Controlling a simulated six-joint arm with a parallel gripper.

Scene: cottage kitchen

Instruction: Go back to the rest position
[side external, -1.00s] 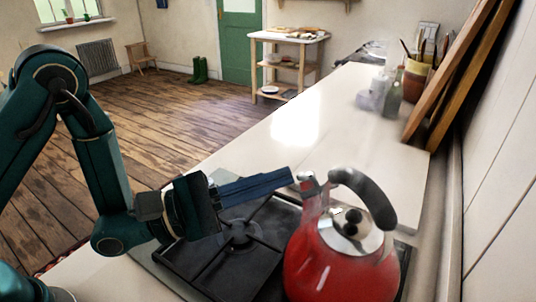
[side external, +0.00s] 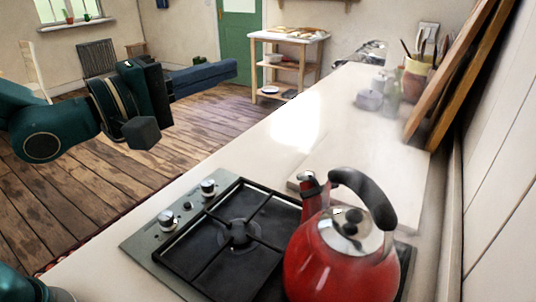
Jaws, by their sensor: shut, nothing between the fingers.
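My gripper (side external: 205,76) is in the upper left of the side external view, raised over the wooden floor side and clear of the counter. Its long blue fingers point right and are together with nothing between them. A red kettle (side external: 335,265) with a black handle and steel lid stands at the right of the gas hob (side external: 150,245), well apart from my gripper. The kettle hides part of the hob.
The white counter (side external: 255,150) runs back along the right wall. A pale board (side external: 375,170) lies behind the kettle. Glass jars (side external: 392,92), a utensil pot (side external: 416,78) and leaning wooden boards (side external: 455,80) stand at the wall. A shelf trolley (side external: 290,65) stands further back.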

